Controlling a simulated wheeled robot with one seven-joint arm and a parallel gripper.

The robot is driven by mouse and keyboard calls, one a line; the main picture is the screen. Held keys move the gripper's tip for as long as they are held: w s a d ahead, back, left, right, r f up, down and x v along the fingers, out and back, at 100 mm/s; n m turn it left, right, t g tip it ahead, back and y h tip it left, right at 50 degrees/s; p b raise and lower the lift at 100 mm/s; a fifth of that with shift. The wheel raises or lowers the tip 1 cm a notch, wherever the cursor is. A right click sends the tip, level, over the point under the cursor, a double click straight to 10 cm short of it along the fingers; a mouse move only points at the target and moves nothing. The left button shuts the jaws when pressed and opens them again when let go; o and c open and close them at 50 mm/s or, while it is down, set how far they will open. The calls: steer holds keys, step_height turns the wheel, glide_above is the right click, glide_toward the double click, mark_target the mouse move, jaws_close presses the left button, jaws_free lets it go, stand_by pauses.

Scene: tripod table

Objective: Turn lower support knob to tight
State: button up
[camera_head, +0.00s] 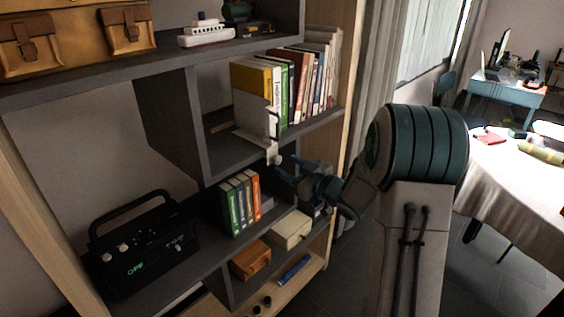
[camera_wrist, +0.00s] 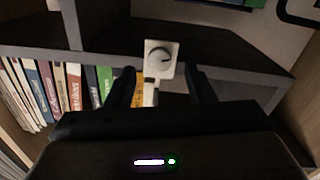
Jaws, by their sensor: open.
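A white bracket (camera_head: 273,124) is fixed at the front edge of the middle shelf, beside a row of books. A small white support knob (camera_head: 275,159) sits at its lower end. My gripper (camera_head: 290,170) is open and empty, just right of and slightly below the lower knob in the head view. Its two dark fingers (camera_wrist: 162,82) also show in the wrist view, apart from the knob.
Books (camera_head: 300,80) stand on the middle shelf (camera_head: 325,122). Green and orange books (camera_head: 240,203) and a black radio (camera_head: 148,245) stand on the shelf below. A white box (camera_head: 291,230) lies under my gripper. A cloth-covered table (camera_head: 515,180) stands at the right.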

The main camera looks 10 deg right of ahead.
mark_target(279, 161)
steer(key=shift+x, duration=1.8)
steer(key=c, duration=1)
